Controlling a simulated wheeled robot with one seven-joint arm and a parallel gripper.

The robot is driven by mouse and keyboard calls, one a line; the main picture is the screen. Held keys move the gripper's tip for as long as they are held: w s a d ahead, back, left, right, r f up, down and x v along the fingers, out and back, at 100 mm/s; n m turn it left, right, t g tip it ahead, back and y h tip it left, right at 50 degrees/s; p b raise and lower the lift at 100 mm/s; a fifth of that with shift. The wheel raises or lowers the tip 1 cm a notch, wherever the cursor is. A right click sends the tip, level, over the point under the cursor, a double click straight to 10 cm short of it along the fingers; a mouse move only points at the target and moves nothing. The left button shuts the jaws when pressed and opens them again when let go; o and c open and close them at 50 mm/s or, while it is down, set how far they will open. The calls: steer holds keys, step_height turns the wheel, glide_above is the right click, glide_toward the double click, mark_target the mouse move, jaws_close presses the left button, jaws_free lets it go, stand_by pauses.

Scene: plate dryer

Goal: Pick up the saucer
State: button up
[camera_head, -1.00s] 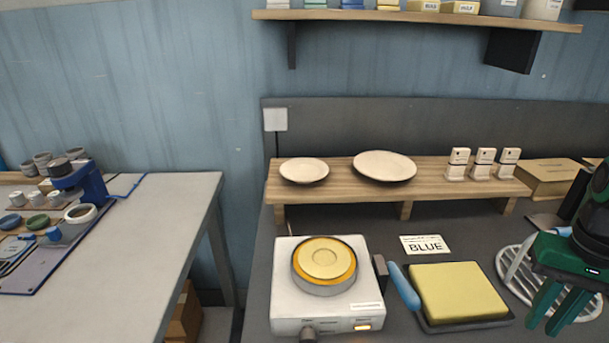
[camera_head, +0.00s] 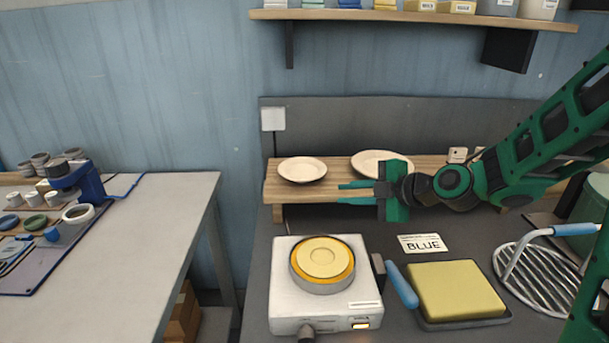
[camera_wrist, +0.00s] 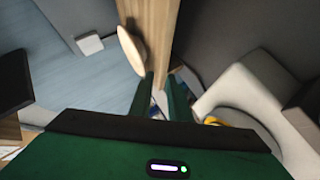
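The saucer (camera_head: 302,170) is the smaller pale round dish, lying flat at the left end of the wooden riser. In the wrist view, a pale dish (camera_wrist: 131,48), seemingly the saucer, is seen nearly edge-on ahead of the fingers. My gripper (camera_head: 340,193) points left along the front of the riser, right of the saucer and a little lower in the picture. Its two fingers are apart, with an empty gap (camera_wrist: 160,88) between them. It does not touch the saucer.
A larger plate (camera_head: 380,162) sits on the riser (camera_head: 330,185) behind my gripper, partly hidden by it. Below stand a white hot plate (camera_head: 290,297) with a yellow disc, a yellow pad (camera_head: 455,290) and a wire rack (camera_head: 545,275). A shelf (camera_head: 420,17) hangs above.

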mark_target(304, 180)
steer(key=w+a, duration=0.3)
steer(key=w+a+f+n+y, duration=0.1)
steer(key=w+a, duration=0.2)
steer(key=w+a+n+t, duration=0.1)
steer(key=w+a, duration=0.2)
steer(key=shift+a+f, duration=0.35)
jaws_close()
